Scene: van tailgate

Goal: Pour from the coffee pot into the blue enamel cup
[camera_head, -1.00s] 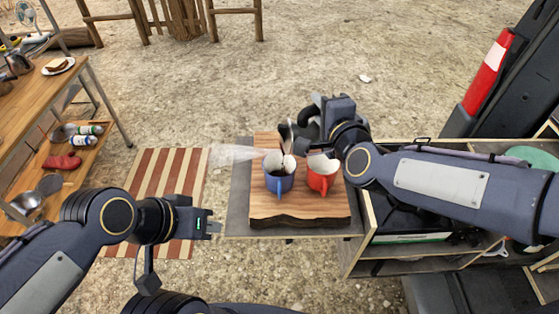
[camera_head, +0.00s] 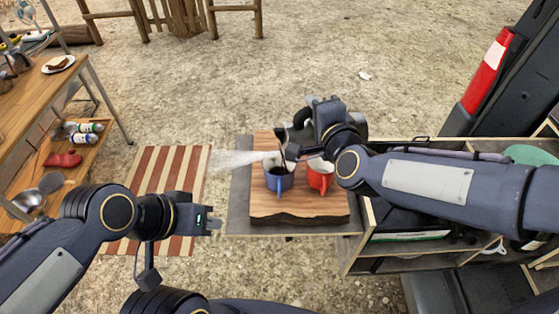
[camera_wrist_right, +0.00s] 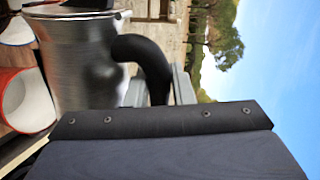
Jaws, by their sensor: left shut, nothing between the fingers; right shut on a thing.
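The blue enamel cup (camera_head: 279,184) stands upright on the wooden board, left of the red cup. My right gripper (camera_head: 310,124) is shut on the black handle of the coffee pot, above and behind the cups. The pot is mostly hidden by the gripper in the head view. Its metal body (camera_wrist_right: 82,65) and curved handle show in the right wrist view. A thin dark streak (camera_head: 283,150) runs down to the blue cup's mouth; I cannot tell whether it is coffee or part of the pot. My left gripper (camera_head: 207,223) is shut and empty, left of the board.
The red cup (camera_head: 320,175) stands close beside the blue one, under my right wrist. The wooden board (camera_head: 300,208) lies on a grey surface. Pale steam (camera_head: 235,158) drifts left of the blue cup. A shelf table (camera_head: 65,85) stands at the left.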

